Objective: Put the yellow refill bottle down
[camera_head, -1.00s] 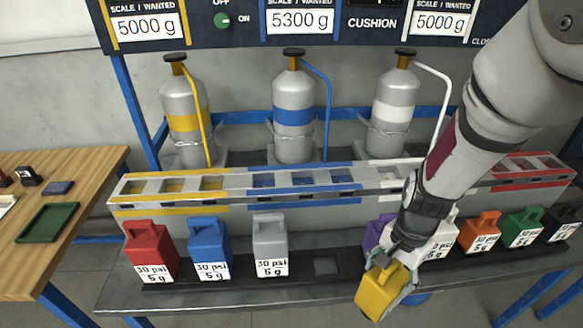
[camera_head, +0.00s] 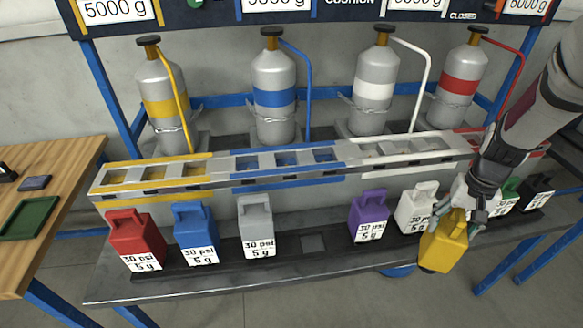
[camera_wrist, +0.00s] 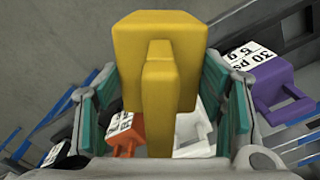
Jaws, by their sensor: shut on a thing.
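The yellow refill bottle (camera_head: 443,246) is in my gripper (camera_head: 467,208), held in front of the shelf's front edge on the right side in the head view. It hangs slightly tilted. In the wrist view the yellow bottle (camera_wrist: 156,60) fills the middle, with the teal finger pads of my gripper (camera_wrist: 160,105) on both sides of it. An empty square slot (camera_head: 313,243) shows in the dark rack between the grey and purple bottles. The orange bottle (camera_wrist: 126,133) shows in the wrist view but is hidden behind my gripper in the head view.
Red (camera_head: 136,240), blue (camera_head: 195,234), grey (camera_head: 256,226), purple (camera_head: 369,216), white (camera_head: 415,208) and black (camera_head: 536,192) bottles stand along the rack. Several gas cylinders (camera_head: 274,95) stand behind a rail with coloured sections. A wooden table (camera_head: 62,220) with a green tray (camera_head: 28,217) is at left.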

